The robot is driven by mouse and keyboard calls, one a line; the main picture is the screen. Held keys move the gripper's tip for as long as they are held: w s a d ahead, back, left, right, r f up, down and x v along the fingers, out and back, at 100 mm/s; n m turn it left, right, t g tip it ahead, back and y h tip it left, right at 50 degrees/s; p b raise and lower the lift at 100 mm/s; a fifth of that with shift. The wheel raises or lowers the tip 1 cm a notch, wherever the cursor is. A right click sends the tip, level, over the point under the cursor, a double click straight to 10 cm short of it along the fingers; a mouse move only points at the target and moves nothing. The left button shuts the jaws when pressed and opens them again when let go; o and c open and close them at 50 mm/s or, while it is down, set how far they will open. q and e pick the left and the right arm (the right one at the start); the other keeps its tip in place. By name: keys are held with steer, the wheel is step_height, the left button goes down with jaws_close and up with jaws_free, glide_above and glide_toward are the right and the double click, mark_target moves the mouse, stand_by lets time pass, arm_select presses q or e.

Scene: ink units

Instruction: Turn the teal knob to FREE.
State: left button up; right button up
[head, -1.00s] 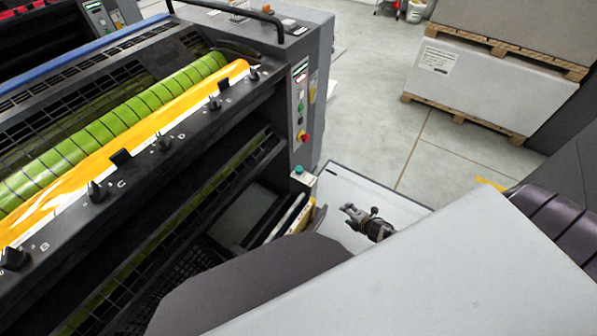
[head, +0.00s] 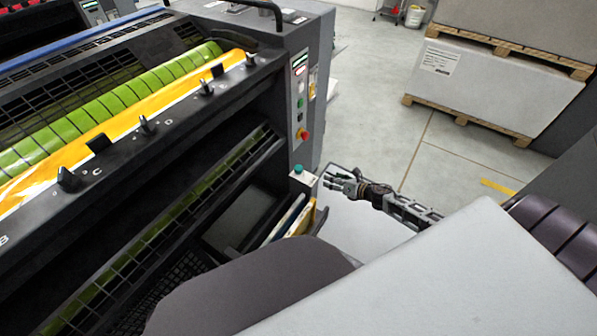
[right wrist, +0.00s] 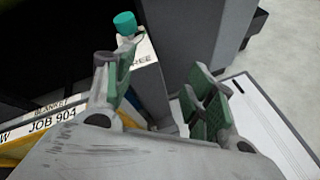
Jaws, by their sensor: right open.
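The teal knob (head: 298,169) sits on a small pale plate at the lower corner of the press's end column. In the right wrist view the teal knob (right wrist: 125,22) stands beyond my left-hand finger, and part of a label ending in "REE" shows beside it. My right gripper (head: 335,180) is open and empty, to the right of the knob in the head view and apart from it. In the right wrist view its two fingers (right wrist: 160,98) are spread wide. The knob's pointer direction cannot be made out. My left gripper is not in view.
The press (head: 150,150) with its green roller and yellow sheet fills the left. Its end column carries buttons and a red knob (head: 302,134). A "JOB 904" label (right wrist: 52,121) lies below the knob. Wrapped pallets (head: 490,90) stand at the back right. Open floor lies between.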

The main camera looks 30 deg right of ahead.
mark_target(300, 168)
arm_select(q)
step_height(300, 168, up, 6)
steer(key=b, duration=0.3)
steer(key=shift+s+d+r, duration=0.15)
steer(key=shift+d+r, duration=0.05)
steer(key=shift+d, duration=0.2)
arm_select(e)
steer(key=w+a+r+n+y, duration=0.2)
steer(key=a+r+n, duration=0.2)
steer(key=n, duration=0.3)
steer(key=shift+r+n, duration=0.25)
steer(key=shift+n, duration=0.05)
steer(key=shift+w+f, duration=0.1)
steer(key=shift+w, duration=0.05)
steer(key=shift+b+x, duration=0.85)
steer(key=shift+x, duration=3.05)
steer(key=shift+b+x, duration=0.3)
steer(key=shift+x, duration=0.95)
steer(key=shift+w+a+f, duration=0.3)
steer(key=shift+w+a, duration=0.1)
steer(key=shift+a, duration=0.05)
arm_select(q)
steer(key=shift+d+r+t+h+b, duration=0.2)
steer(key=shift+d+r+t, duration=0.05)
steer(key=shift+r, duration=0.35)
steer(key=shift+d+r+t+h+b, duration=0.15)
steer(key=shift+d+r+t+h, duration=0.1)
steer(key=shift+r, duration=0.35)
arm_select(e)
steer(key=shift+x, duration=1)
